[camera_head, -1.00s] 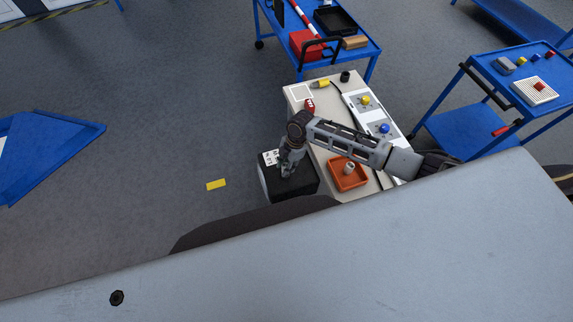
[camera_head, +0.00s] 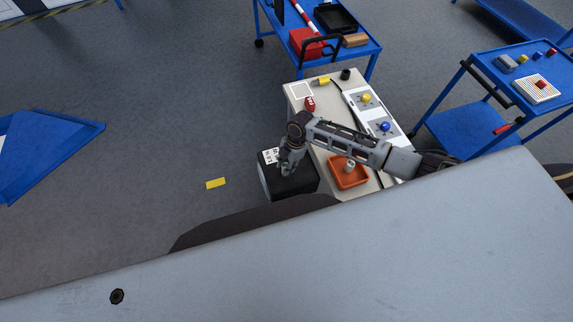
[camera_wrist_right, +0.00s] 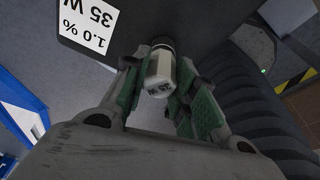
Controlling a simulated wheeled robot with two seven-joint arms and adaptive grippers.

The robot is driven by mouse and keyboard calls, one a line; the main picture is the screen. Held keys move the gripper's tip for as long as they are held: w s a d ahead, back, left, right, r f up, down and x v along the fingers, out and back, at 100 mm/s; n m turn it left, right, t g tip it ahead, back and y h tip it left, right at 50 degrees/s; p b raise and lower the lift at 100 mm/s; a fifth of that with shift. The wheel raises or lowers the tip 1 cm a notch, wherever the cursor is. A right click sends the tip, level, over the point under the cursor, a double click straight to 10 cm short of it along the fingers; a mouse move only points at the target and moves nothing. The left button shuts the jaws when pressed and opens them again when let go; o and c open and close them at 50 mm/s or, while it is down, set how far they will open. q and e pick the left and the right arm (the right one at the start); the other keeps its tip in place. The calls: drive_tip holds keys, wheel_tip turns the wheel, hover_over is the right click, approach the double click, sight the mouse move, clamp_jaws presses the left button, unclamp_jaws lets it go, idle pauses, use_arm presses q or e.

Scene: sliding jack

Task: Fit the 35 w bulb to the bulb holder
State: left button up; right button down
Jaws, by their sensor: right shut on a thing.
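My right gripper (camera_wrist_right: 158,92) is shut on a pale, faceted bulb (camera_wrist_right: 159,72). The bulb stands between its green-padded fingers, with small dark print on its near end. Its far end has a dark band and meets or nearly meets a dark box (camera_wrist_right: 180,20), whose white label reads "1.0 %" and "35 W". I cannot tell whether the bulb is seated there. In the head view, my right gripper (camera_head: 286,170) is over the black box (camera_head: 298,184) at the table's near left corner. I cannot make out which part is the bulb holder. My left gripper is not in view.
An orange tray (camera_head: 335,181) holding a pale cylinder (camera_head: 350,166) lies on the table right of the black box. A white panel with a yellow knob (camera_head: 366,98) and a blue knob (camera_head: 385,126) is behind my forearm. Blue carts stand behind and right.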

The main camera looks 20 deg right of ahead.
drive_tip(key=shift+f, duration=0.25)
drive_tip(key=shift+a+p+v, duration=0.25)
drive_tip(key=shift+p+v, duration=0.85)
drive_tip(key=shift+v, duration=0.1)
drive_tip(key=shift+s+r+p, duration=0.1)
drive_tip(key=shift+p, duration=0.45)
idle(2.0)
drive_tip(key=shift+d+b+x, duration=0.15)
drive_tip(key=shift+b+x, duration=0.35)
drive_tip(key=shift+x, duration=0.15)
drive_tip(key=shift+d+b+x, duration=0.15)
drive_tip(key=shift+b+x, duration=0.3)
drive_tip(key=shift+x, duration=0.25)
idle(0.7)
drive_tip(key=c, duration=1.1)
unclamp_jaws()
drive_tip(key=shift+o, duration=0.2)
drive_tip(key=v, duration=1.2)
